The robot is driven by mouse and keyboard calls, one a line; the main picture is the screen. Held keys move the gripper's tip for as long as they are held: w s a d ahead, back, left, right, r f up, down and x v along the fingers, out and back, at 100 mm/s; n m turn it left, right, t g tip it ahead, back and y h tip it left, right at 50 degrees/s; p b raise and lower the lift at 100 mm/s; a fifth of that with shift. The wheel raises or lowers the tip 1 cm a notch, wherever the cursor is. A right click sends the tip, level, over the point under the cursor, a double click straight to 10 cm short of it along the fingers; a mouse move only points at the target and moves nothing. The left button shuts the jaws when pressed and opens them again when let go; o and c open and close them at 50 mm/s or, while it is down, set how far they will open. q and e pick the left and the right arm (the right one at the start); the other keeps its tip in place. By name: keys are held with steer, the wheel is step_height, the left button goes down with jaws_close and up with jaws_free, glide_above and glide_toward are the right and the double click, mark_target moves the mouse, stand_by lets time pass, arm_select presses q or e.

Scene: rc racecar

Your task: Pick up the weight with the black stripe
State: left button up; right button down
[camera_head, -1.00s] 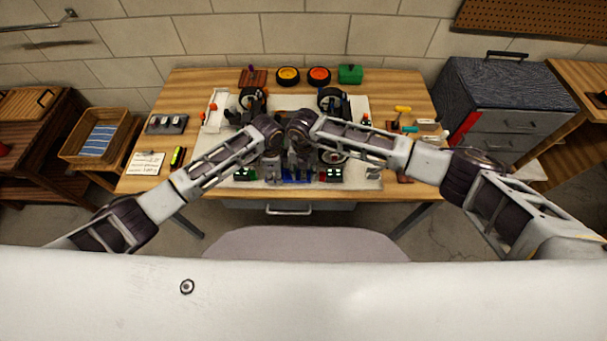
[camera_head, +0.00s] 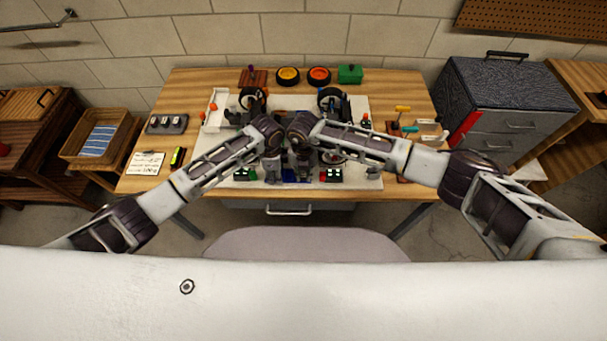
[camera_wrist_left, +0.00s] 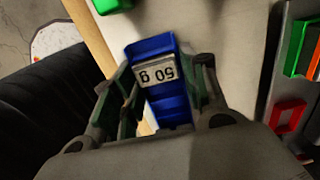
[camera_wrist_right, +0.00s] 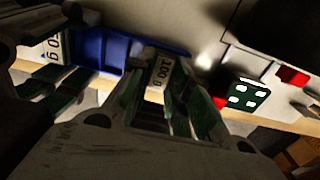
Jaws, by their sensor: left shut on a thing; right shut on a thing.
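No black stripe can be made out on either weight. My arms hide much of this in the head view.
A grey rack (camera_head: 166,125) with several light pieces and a paper note (camera_head: 146,163) lie on the table's left. Wheels (camera_head: 319,75) and a green box (camera_head: 350,74) stand at the back. Tools (camera_head: 402,110) lie on the right. A green part (camera_wrist_right: 243,95) is near my right gripper.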

mark_target(304, 174)
steer(key=shift+d, duration=0.1)
step_height(304, 174, up, 10)
stand_by(0.9)
arm_select(q)
steer(key=o, duration=1.1)
steer(key=shift+r, duration=0.15)
step_height(304, 174, up, 12)
steer(key=shift+f, duration=0.15)
stand_by(0.9)
